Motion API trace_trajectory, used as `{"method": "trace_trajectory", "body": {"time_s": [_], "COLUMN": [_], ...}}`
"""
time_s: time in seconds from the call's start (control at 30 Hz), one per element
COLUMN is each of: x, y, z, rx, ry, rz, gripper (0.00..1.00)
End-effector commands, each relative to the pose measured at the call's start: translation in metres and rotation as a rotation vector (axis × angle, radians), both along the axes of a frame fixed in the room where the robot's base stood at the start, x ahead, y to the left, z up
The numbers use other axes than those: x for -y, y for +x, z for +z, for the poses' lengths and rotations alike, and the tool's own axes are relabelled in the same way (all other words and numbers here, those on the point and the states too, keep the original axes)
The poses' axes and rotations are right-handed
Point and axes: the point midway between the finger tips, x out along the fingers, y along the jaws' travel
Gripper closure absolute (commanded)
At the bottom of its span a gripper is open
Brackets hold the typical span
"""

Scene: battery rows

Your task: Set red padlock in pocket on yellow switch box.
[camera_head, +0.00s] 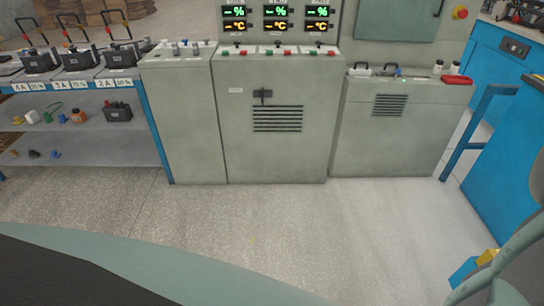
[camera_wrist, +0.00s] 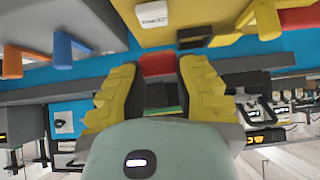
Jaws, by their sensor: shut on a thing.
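My gripper (camera_wrist: 159,72) shows in the wrist view with its two yellow fingers partly closed on the red padlock (camera_wrist: 158,62). Only a red patch of the padlock shows between the fingertips; the rest is hidden. The yellow switch box (camera_wrist: 190,12) is just beyond the fingertips at the top of the wrist view, with a white label and a yellow knob-like part. A dark recess (camera_wrist: 194,38) shows at its near edge; I cannot tell whether this is the pocket. The padlock appears close to the box, but I cannot tell whether they touch. The box is not clearly visible in the head view.
Orange (camera_wrist: 62,48) and blue parts stand left of the box in the wrist view. In the head view, a blue bench (camera_head: 515,150) stands at right, grey cabinets (camera_head: 275,155) at the back and a battery shelf (camera_head: 85,145) at left. The middle floor is clear.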

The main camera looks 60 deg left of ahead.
Motion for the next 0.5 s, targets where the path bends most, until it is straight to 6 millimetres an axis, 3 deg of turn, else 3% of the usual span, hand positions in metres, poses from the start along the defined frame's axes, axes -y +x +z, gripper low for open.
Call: {"method": "trace_trajectory", "body": {"time_s": [0.2, 0.5], "x": [0.002, 0.003], "y": [-0.036, -0.057], "z": [0.005, 0.006], "rx": [0.002, 0.000], "ry": [0.001, 0.002], "rz": [-0.006, -0.004], "gripper": [1.00, 1.00]}}
